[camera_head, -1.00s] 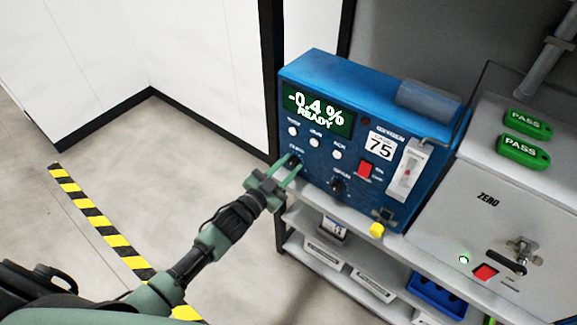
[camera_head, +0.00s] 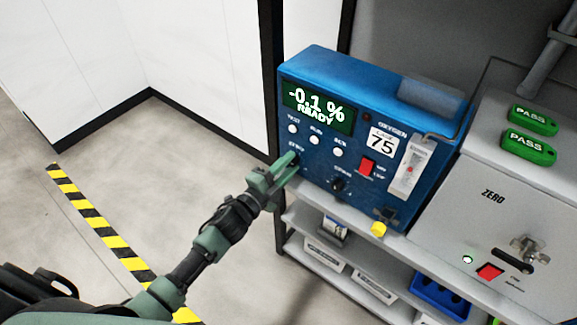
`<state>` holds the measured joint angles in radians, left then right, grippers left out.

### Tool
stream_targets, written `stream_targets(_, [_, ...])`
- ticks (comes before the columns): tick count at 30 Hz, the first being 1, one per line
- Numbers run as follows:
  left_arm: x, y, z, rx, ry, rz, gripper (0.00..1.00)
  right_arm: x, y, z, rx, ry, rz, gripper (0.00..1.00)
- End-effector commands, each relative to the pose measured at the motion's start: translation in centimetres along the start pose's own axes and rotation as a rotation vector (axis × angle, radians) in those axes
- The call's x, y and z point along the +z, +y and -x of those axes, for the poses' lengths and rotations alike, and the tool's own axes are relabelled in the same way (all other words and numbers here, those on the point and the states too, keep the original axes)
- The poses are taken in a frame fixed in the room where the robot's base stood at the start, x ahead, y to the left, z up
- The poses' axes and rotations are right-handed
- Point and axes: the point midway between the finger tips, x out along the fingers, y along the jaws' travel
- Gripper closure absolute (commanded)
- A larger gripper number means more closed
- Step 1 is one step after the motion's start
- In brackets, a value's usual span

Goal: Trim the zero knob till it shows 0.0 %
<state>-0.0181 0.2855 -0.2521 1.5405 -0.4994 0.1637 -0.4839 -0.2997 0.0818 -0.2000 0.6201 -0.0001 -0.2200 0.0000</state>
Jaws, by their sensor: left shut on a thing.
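The blue oxygen analyser (camera_head: 360,125) stands on the bench's left part. Its green display (camera_head: 317,108) reads -0.1 % and READY. The zero knob is at the lower left of its front panel, at the fingertips of my left gripper (camera_head: 286,168), which mostly hide it. My left gripper is shut on this knob, with the arm coming up from the lower left. A second dark knob, the span knob (camera_head: 338,184), is to the right of it and untouched. My right gripper is not in view.
A grey unit marked ZERO (camera_head: 520,215) with a red switch stands to the right. Green PASS tags (camera_head: 530,146) lie on it. A yellow fitting (camera_head: 378,229) sticks out below the analyser. A blue tray (camera_head: 438,297) is on the lower shelf. The floor to the left is clear.

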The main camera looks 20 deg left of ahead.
Motion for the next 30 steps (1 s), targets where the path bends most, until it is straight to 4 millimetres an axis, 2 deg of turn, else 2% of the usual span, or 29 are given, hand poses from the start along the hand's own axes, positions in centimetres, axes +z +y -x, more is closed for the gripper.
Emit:
stream_targets(9, [0.1, 0.2, 0.07, 0.003, -0.003, -0.098, 1.0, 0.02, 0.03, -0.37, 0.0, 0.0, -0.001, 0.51])
stream_targets(23, [0.09, 0.18, 0.07, 0.004, -0.002, -0.111, 1.0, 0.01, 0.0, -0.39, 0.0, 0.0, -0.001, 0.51])
stream_targets(24, [0.09, 0.18, 0.07, 0.004, -0.002, -0.111, 0.69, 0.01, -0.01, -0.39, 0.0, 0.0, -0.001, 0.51])
stream_targets(26, [0.09, 0.18, 0.07, 0.004, -0.002, -0.111, 0.52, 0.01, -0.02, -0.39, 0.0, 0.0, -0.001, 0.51])
stream_targets(30, [0.06, 0.12, 0.05, 0.002, -0.001, -0.111, 0.5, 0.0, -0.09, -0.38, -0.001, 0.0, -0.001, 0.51])
